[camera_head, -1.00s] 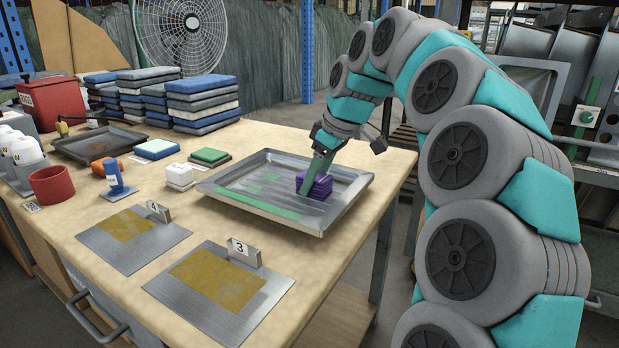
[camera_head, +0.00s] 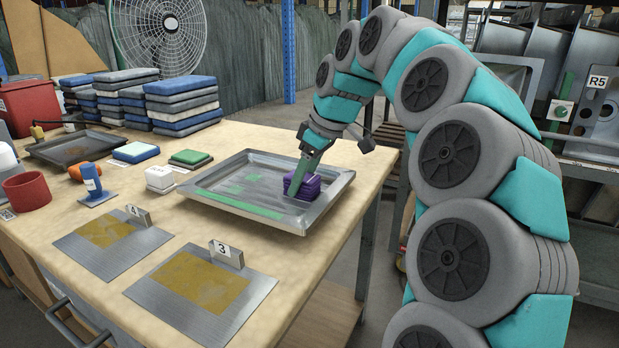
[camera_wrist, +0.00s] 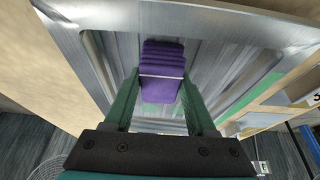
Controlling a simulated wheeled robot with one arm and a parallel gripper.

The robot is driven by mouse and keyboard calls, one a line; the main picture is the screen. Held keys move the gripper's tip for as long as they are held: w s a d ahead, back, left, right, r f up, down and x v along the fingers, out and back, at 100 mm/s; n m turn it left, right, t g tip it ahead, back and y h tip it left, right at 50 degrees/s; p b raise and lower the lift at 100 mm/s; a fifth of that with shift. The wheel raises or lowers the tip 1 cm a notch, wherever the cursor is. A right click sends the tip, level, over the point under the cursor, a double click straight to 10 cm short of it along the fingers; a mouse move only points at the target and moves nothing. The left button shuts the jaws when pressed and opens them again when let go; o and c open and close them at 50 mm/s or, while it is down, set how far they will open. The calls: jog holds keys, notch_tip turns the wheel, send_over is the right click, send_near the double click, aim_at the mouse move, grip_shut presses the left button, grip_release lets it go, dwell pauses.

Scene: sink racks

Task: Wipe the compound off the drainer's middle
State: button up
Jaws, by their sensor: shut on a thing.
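My gripper (camera_head: 303,168) is shut on a purple ribbed block (camera_head: 302,187) and holds it low inside the metal drainer (camera_head: 335,188), right of its middle. Whether the block touches the floor cannot be told. In the wrist view the purple block (camera_wrist: 162,62) sits between my green fingers. Green compound shows as faint patches (camera_head: 232,189) on the drainer's floor, left of the block. A long green strip (camera_head: 240,207) runs along the near side. Green also shows in the wrist view (camera_wrist: 258,92), beyond the right finger. The floor under the block is hidden.
Two metal plates with tan patches, one with tag 3 (camera_head: 226,254), lie in front. A white block (camera_head: 160,179), a green-topped pad (camera_head: 190,158) and a blue-handled stamp (camera_head: 93,184) stand left of the drainer. Stacked pads (camera_head: 182,105) stand behind. Bare table lies right of plate 3.

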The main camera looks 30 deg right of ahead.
aim_at(237, 177)
jog(key=shift+w+a+f, duration=0.25)
jog(key=shift+w+a, duration=0.3)
jog(key=shift+w, duration=0.1)
grip_shut()
jog(key=shift+w+a+r+p, duration=0.15)
jog(key=shift+w+a+p, duration=0.5)
jog(key=shift+w+a, duration=0.5)
jog(key=shift+w+a+r+p, duration=0.1)
jog(key=shift+w+a+p, duration=0.6)
jog(key=shift+w, duration=0.8)
jog(key=shift+w+a+r+p, duration=0.15)
jog(key=shift+w+a+p, duration=0.45)
jog(key=shift+w+a, duration=0.55)
jog(key=shift+w+a+f+p, duration=0.1)
jog(key=shift+w+a+p, duration=0.35)
jog(key=shift+w, duration=0.5)
jog(key=shift+w+a+f+p, duration=0.1)
jog(key=shift+w+a+p, duration=0.1)
jog(key=shift+w+a, duration=0.6)
jog(key=shift+w+d, duration=0.15)
jog(key=shift+r, duration=0.1)
jog(key=shift+r+p, duration=1.55)
jog(key=shift+r, duration=1.4)
